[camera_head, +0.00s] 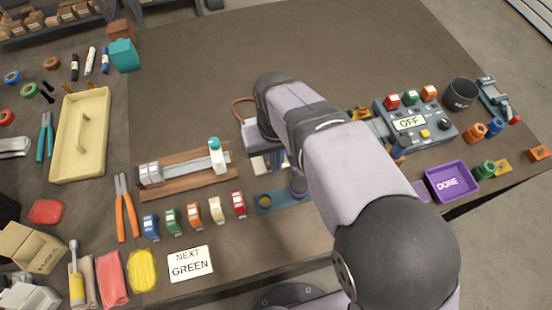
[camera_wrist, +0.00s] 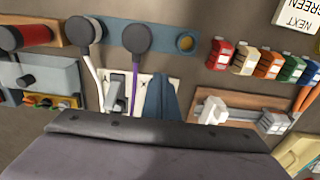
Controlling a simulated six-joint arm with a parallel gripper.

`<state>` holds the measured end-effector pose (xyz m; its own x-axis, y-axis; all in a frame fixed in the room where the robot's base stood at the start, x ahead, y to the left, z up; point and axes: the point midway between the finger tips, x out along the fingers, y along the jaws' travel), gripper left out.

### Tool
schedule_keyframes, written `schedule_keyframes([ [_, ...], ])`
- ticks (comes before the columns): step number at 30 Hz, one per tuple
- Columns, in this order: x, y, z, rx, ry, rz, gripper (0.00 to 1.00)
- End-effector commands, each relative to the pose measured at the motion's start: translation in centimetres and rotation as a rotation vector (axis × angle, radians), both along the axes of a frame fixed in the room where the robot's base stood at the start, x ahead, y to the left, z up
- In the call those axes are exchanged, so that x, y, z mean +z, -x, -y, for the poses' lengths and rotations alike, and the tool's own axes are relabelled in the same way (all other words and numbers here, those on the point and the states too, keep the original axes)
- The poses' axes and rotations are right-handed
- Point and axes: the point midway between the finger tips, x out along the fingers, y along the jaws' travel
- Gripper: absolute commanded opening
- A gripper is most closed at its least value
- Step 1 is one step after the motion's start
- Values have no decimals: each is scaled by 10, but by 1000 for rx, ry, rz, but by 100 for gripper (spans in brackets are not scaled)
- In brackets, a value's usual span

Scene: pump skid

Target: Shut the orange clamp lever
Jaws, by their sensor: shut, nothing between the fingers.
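My gripper (camera_wrist: 160,80) is shut and empty; its blue-grey fingers point down over a white plate (camera_wrist: 145,82) in the wrist view. A grey fitting with an upright part (camera_wrist: 117,92) stands on this plate, beside the fingers. In the head view my arm covers much of this spot, and part of the white plate (camera_head: 259,162) shows at its left edge. I cannot make out an orange clamp lever for certain. A thin orange-brown loop (camera_head: 238,102) shows beside my arm in the head view. I cannot tell whether it belongs to the clamp.
A wooden board with a rail (camera_head: 185,175) lies to the left. A control box marked OFF (camera_head: 415,137) and a purple tray (camera_head: 452,184) are on the right. The table's back is clear.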

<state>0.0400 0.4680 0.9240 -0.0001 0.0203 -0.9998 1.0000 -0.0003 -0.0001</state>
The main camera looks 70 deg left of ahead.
Motion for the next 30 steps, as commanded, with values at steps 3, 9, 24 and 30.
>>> schedule_keyframes([
  [3, -25, 1, -4, 0, 6, -2, 0],
  [9, -25, 1, -10, 1, 6, -2, 0],
  [24, -25, 0, -25, 2, 7, 0, 0],
  [30, -25, 0, -32, 3, 7, 1, 0],
])
